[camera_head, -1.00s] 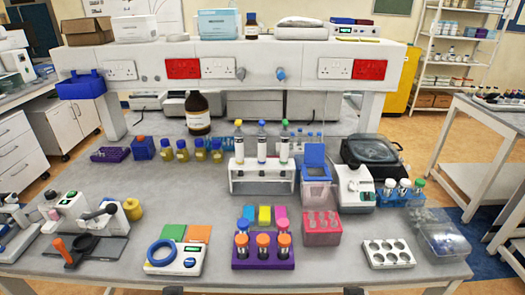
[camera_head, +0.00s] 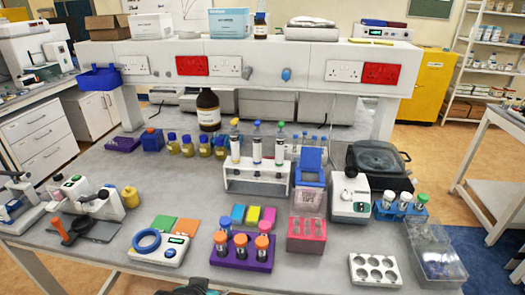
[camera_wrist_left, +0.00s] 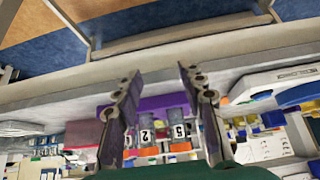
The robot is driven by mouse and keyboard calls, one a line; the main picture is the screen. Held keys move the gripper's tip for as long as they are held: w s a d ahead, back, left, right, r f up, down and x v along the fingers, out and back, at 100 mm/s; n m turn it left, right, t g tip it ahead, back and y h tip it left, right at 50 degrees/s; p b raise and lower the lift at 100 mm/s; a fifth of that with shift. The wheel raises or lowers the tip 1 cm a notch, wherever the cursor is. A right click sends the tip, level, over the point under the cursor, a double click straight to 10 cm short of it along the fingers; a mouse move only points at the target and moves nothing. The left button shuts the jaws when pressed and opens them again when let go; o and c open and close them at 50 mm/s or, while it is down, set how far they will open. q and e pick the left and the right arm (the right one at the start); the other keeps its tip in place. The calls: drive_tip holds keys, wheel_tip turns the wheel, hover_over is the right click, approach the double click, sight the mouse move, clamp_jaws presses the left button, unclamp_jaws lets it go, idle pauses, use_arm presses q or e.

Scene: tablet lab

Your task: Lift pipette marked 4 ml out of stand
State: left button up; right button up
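Three pipettes stand upright in a white stand (camera_head: 232,186) in the head view: one with a yellow top (camera_head: 235,148), one with a blue top (camera_head: 257,150) and one with a green top (camera_head: 280,150). Their volume marks are too small to read. My left gripper is open and empty in the left wrist view (camera_wrist_left: 160,82); its two fingers are spread wide, with the purple tube rack beyond them. Part of my left arm shows at the bottom edge of the head view, well short of the stand. My right gripper is out of view.
The purple rack (camera_head: 236,262) with orange-capped tubes stands in front of the stand. A pink rack (camera_head: 306,243), a blue-lidded box (camera_head: 310,162) and a white device (camera_head: 350,198) stand to the right. A brown bottle (camera_head: 208,110) and small yellow bottles (camera_head: 188,147) are behind left.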

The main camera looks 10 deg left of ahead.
use_arm(q)
drive_tip(key=w+d+r+h+p, duration=0.1)
drive_tip(key=w+r+p, duration=0.1)
drive_tip(key=r+p, duration=0.1)
drive_tip(key=w+d+r+m+h+p, duration=0.1)
drive_tip(key=w+d+r+p, duration=0.1)
drive_tip(key=w+r+p, duration=0.1)
drive_tip(key=w+d+r+h+p, duration=0.1)
drive_tip(key=w+r+p, duration=0.2)
drive_tip(key=r, duration=0.2)
drive_tip(key=shift+w+d+r+m, duration=0.15)
drive_tip(key=shift+r+m, duration=0.2)
drive_tip(key=shift+m, duration=0.05)
drive_tip(key=m+t+h+p, duration=0.3)
drive_tip(key=m+t+h, duration=0.2)
drive_tip(key=t+h, duration=0.25)
approach(254, 153)
drive_tip(key=x, duration=0.4)
drive_tip(key=shift+d+y, duration=0.1)
drive_tip(key=shift+y, duration=0.15)
drive_tip(key=shift+w+d, duration=0.15)
drive_tip(key=shift+w, duration=0.1)
drive_tip(key=b+x, duration=0.2)
drive_tip(key=x, duration=0.3)
drive_tip(key=shift+w+d+r, duration=0.15)
drive_tip(key=shift+w+d, duration=0.1)
drive_tip(key=shift+d, duration=0.05)
drive_tip(key=shift+w+d, duration=0.25)
drive_tip(key=shift+w, duration=0.25)
drive_tip(key=shift+r, duration=0.1)
